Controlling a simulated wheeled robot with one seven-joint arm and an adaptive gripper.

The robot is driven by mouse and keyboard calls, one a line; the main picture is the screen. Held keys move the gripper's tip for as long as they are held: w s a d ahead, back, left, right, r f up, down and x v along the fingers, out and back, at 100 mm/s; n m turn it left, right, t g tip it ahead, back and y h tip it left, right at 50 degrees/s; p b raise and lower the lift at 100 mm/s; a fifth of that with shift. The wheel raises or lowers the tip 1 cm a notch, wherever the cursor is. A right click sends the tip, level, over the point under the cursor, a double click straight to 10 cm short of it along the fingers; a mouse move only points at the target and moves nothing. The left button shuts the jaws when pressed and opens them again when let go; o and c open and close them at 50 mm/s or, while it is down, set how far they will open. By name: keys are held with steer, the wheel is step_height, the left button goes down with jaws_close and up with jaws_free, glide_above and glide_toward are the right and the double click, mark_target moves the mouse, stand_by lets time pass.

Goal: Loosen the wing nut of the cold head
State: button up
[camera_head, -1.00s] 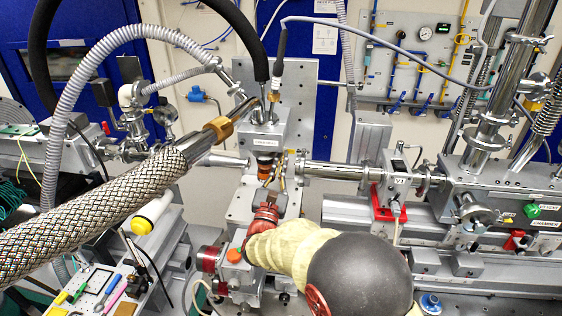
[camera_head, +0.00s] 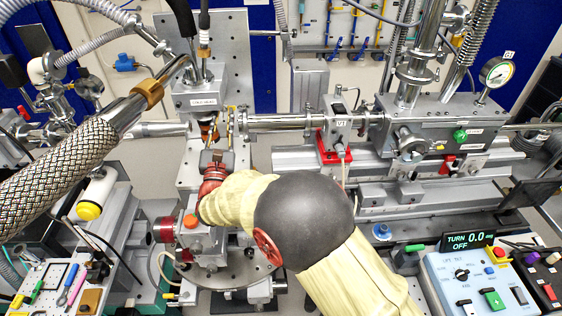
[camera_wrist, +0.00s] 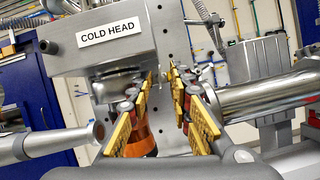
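The cold head (camera_head: 200,100) is a grey metal block with a "COLD HEAD" label; it also fills the upper left of the wrist view (camera_wrist: 110,45). Below it is an orange copper-coloured part (camera_wrist: 143,140), partly behind my left finger. My gripper (camera_wrist: 161,76) reaches up just below and right of the block, its two gold-padded fingers apart with a narrow gap. I see nothing clearly held between them. In the head view my arm in its cream sleeve ends below the cold head. I cannot make out the wing nut; the fingers may hide it.
A chrome tube (camera_wrist: 270,95) runs right from beside my fingers. A braided hose (camera_head: 60,160) crosses at the left. A tool tray (camera_head: 55,285) is at the lower left. A control box (camera_head: 480,285) with a "TURN 0.0 OFF" display (camera_head: 468,241) is at the lower right.

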steer(key=s+a+m+g+h, duration=0.3)
steer(key=s+m+h, duration=0.35)
steer(key=m, duration=0.75)
steer(key=s+d+f+m+g+h, duration=0.1)
steer(key=s+d+f+m+g, duration=0.2)
steer(key=d, duration=0.5)
steer(key=s+d+f+m+g+h, duration=0.1)
steer(key=s+d+f+g, duration=0.1)
steer(key=d+f+g, duration=0.35)
steer(key=s+d+m+g+y, duration=0.1)
steer(key=s+d+m+g, duration=0.1)
steer(key=s+d, duration=0.3)
steer(key=s+d+f+m+g+y, duration=0.1)
steer(key=s+d+m+g, duration=0.1)
steer(key=s+d, duration=0.3)
steer(key=shift+s+d+m+g, duration=0.35)
steer(key=shift+d+g, duration=0.5)
steer(key=shift+d, duration=1.55)
steer(key=shift+c, duration=1.3)
